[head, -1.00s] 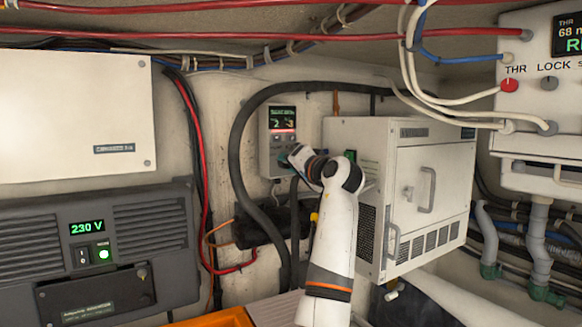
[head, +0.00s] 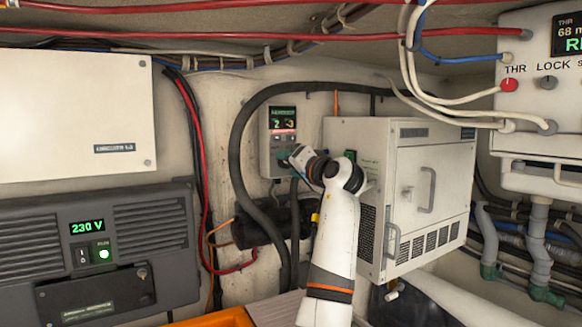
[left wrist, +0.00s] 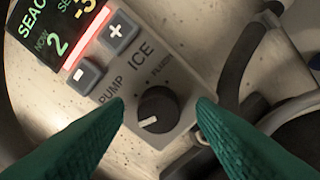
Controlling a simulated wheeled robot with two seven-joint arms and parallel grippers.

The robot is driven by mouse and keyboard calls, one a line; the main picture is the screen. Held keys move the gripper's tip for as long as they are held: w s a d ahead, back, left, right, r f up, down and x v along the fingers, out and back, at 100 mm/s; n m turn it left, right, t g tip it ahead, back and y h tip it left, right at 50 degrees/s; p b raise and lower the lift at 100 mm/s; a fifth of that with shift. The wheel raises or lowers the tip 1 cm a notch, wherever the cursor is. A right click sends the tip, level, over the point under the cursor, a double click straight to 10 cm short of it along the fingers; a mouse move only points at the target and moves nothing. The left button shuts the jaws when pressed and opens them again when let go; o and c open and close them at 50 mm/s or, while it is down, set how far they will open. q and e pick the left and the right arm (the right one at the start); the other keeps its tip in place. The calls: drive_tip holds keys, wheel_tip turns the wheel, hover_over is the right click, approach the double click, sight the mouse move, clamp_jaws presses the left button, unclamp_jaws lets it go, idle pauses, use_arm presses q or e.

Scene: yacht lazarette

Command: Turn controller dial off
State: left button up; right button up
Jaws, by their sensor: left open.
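The controller (head: 281,123) is a light grey wall unit with a lit display, small buttons and a red light strip. Its round dark dial (left wrist: 158,109) shows in the left wrist view below the words PUMP and ICE. The dial's white pointer mark is toward the lower left of that picture. My left gripper (left wrist: 163,101) has green fingers that stand apart, one on each side of the dial. I cannot tell whether they touch it. In the head view my left gripper (head: 287,158) is at the controller's lower part and hides the dial. My right gripper is not in view.
A white cabinet (head: 400,195) with a handle stands close to the right of my arm. A thick black hose (head: 238,150) loops around the controller. A dark inverter panel (head: 100,250) reading 230 V is at the left. Red cables (head: 200,34) run overhead.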

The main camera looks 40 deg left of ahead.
use_arm(q)
drive_tip(key=b+v, duration=0.5)
drive_tip(key=v, duration=0.6)
drive_tip(key=shift+d, duration=0.35)
drive_tip(key=shift+f, duration=0.1)
